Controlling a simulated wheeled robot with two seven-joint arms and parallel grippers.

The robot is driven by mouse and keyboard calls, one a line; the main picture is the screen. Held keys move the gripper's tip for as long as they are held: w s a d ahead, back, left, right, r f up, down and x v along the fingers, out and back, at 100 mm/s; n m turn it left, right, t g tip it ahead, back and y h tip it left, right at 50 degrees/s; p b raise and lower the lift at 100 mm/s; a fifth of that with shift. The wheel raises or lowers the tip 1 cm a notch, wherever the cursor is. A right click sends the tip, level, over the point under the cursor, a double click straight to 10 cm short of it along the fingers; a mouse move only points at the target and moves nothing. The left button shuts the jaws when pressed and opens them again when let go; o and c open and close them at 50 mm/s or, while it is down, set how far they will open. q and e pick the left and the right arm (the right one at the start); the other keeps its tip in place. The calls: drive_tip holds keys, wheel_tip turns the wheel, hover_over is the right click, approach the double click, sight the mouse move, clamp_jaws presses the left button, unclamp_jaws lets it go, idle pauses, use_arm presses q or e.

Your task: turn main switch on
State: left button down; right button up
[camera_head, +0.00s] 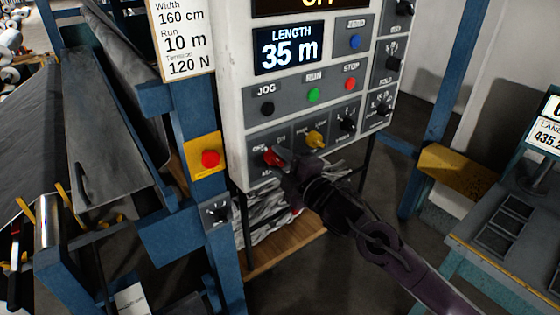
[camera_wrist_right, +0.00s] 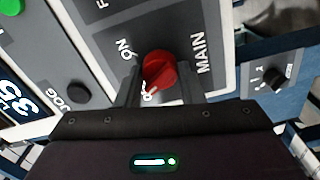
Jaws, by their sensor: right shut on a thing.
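The red main switch knob (camera_head: 271,156) sits at the lower left of the white control panel (camera_head: 231,92). It also shows in the right wrist view (camera_wrist_right: 160,66), beside the word MAIN and between ON and a partly hidden label starting with O. Its pale pointer mark lies near that hidden label, away from ON. My right gripper (camera_head: 283,160) is shut on the red knob, with one finger on each side of it in the wrist view (camera_wrist_right: 160,84). The panel's top display (camera_head: 318,4) is cut off and seems to read OFF. My left gripper is not in view.
A yellow-backed red stop button (camera_head: 210,158) is on the blue post to the left. A yellow knob (camera_head: 314,139), black knobs, and JOG (camera_head: 267,108), RUN (camera_head: 313,95) and STOP (camera_head: 350,83) buttons are close by. A grey bench (camera_head: 512,262) stands right.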

drive_tip(key=m+p, duration=0.1)
drive_tip(key=m, duration=0.2)
drive_tip(key=shift+m, duration=0.4)
drive_tip(key=m+p, duration=0.1)
drive_tip(key=m, duration=0.2)
drive_tip(key=shift+m, duration=0.3)
drive_tip(key=m+p, duration=0.2)
drive_tip(key=m, duration=0.2)
drive_tip(key=shift+p, duration=0.3)
drive_tip(key=shift+m+p, duration=0.8)
drive_tip(key=shift+m, duration=1.2)
drive_tip(key=shift+f, duration=0.1)
drive_tip(key=o, duration=1)
